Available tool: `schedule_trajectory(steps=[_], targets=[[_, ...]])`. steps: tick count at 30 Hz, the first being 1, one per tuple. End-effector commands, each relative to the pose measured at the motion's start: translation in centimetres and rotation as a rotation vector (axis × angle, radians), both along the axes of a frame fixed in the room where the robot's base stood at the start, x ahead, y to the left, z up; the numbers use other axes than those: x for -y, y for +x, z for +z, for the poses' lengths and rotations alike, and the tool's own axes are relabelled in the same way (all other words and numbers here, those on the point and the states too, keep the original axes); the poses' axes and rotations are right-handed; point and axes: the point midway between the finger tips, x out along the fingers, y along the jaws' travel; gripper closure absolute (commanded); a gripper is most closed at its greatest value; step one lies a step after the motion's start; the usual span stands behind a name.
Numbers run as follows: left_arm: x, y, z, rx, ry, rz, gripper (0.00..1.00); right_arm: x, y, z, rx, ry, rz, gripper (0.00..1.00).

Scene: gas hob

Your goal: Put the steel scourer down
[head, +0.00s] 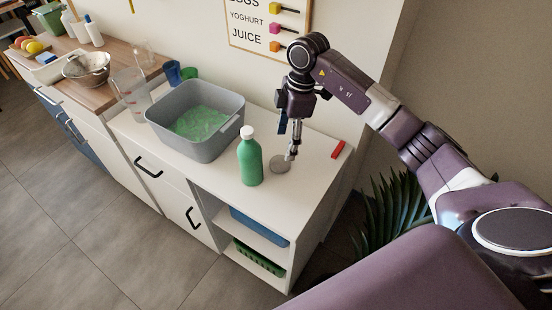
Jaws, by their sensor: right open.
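The steel scourer (280,164) is a small grey round pad. It rests on the white cabinet top, to the right of the green bottle. My right gripper (291,155) points down just above the scourer's right edge. Its jaws are open, and I cannot tell whether they touch the scourer. My left gripper is not in view.
The green bottle (249,158) with a white cap stands close left of the scourer. A grey tub (233,133) with green contents stands further left. A red bar (338,149) lies near the right edge. The front right corner of the white top (291,200) is clear.

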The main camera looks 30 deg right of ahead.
Motion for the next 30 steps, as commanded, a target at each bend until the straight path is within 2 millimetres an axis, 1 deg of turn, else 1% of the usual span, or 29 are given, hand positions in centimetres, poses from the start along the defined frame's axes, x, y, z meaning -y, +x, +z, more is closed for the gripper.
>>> schedule_trajectory(steps=[5,11,12,15,18,21,26,27,30], targets=[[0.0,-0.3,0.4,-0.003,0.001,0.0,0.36,-0.2,-0.1,-1.7,-0.007,-0.006,-0.001,0.36],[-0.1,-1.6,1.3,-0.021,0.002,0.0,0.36,-1.0,-0.1,-3.9,-0.007,-0.004,0.001,0.36],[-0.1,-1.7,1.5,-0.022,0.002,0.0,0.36,-1.3,-0.1,-4.5,-0.008,-0.003,0.001,0.36],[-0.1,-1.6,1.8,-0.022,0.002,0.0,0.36,-1.6,0.0,-6.1,-0.005,-0.003,-0.001,0.36],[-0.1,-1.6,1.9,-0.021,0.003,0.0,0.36,-1.7,0.1,-7.1,-0.003,-0.004,-0.001,0.36],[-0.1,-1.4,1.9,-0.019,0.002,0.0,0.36,-1.7,0.1,-7.5,-0.001,-0.005,0.0,0.36],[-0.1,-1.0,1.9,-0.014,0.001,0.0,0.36,-1.7,0.1,-7.5,-0.001,-0.005,0.0,0.36],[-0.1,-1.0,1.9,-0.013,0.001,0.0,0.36,-1.7,0.1,-7.5,-0.001,-0.005,0.0,0.38],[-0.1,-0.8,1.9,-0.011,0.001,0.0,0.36,-1.7,0.1,-7.5,-0.001,-0.004,0.0,0.49]])
